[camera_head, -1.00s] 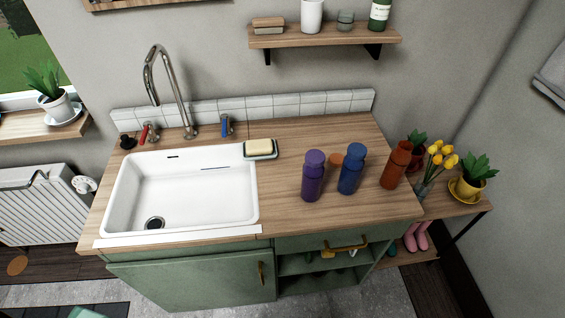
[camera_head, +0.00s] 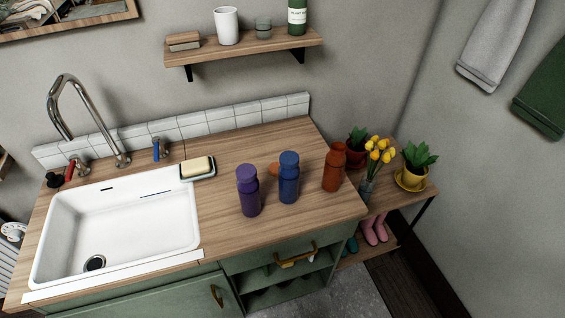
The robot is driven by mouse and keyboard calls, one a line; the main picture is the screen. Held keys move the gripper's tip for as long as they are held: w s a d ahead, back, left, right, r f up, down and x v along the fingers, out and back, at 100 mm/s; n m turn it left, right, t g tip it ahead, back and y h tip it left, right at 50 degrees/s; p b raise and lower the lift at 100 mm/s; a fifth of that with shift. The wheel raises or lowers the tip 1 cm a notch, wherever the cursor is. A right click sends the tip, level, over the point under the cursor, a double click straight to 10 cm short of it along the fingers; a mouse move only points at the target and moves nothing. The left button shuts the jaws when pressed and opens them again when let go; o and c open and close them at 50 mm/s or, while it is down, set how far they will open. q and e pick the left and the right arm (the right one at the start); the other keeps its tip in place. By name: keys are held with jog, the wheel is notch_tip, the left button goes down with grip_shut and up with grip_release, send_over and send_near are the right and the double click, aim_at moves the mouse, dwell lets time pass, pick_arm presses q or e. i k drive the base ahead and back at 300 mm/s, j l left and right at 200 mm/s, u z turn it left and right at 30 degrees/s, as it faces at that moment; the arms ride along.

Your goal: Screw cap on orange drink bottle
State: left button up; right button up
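The orange drink bottle (camera_head: 334,170) stands upright on the wooden counter near its right end. Its top is narrower than the purple and blue bottles' tops, and no separate cap shows on it. A small orange piece, apparently the cap (camera_head: 273,169), lies on the counter behind and between the purple bottle (camera_head: 249,194) and the blue bottle (camera_head: 289,180). The blue bottle stands close to it and may hide part of it. The purple and blue bottles are upright with caps on. Neither of my grippers shows in the view.
A white sink (camera_head: 120,230) with a tall faucet (camera_head: 95,115) fills the counter's left side. A soap dish (camera_head: 198,170) sits at its corner. The counter (camera_head: 225,240) is bare in front of the bottles. A low plant table (camera_head: 398,195) stands right; a wall shelf (camera_head: 240,48) hangs above.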

aim_at(335, 159)
jog(key=i+l+u, duration=0.2)
jog(key=l, duration=0.5)
jog(key=l+u, duration=0.25)
jog(key=l, duration=0.45)
jog(key=i+l+u, duration=0.2)
jog(key=l, duration=0.55)
jog(key=k+j, duration=0.05)
jog(key=k, duration=0.05)
